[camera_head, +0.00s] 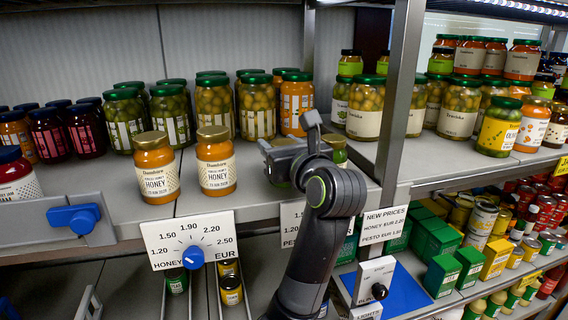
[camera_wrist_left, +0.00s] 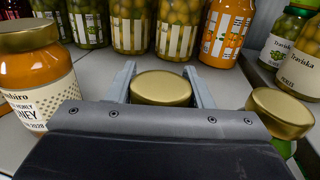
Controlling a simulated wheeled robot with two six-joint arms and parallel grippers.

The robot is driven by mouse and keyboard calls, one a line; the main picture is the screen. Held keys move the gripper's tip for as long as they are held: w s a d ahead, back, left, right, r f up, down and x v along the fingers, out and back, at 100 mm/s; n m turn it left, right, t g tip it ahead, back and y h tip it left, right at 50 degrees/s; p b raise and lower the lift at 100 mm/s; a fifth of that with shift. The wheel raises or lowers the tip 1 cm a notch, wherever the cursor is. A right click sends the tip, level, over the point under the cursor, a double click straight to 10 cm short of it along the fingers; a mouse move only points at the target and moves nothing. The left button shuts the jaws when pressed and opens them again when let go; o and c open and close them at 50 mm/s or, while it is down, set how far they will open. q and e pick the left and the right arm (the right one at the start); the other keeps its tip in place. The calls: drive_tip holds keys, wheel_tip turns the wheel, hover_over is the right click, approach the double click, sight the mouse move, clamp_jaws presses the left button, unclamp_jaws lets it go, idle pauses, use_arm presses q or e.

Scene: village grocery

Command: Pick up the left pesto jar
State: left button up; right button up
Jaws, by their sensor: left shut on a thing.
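The left pesto jar shows its gold lid (camera_wrist_left: 160,88) in the left wrist view, between the two fingers of my left gripper (camera_wrist_left: 160,80). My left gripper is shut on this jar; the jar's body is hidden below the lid. In the head view my left gripper (camera_head: 288,152) is over the shelf and covers most of the jar. The right pesto jar (camera_head: 336,146), green with a gold lid, stands just right of the gripper. Its lid (camera_wrist_left: 281,112) also shows at the right of the left wrist view. My right gripper is not in view.
Two honey jars (camera_head: 155,168) (camera_head: 215,162) stand left of the gripper. Green-lidded pickle jars (camera_head: 262,108) and an orange jar (camera_head: 295,104) stand behind. A shelf post (camera_head: 396,100) rises on the right. A dial sign (camera_head: 190,240) and a price sign (camera_head: 384,224) hang at the front edge.

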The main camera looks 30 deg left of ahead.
use_arm(q)
drive_tip(key=c, duration=0.4)
drive_tip(key=shift+o, duration=0.2)
drive_tip(key=shift+r, duration=0.15)
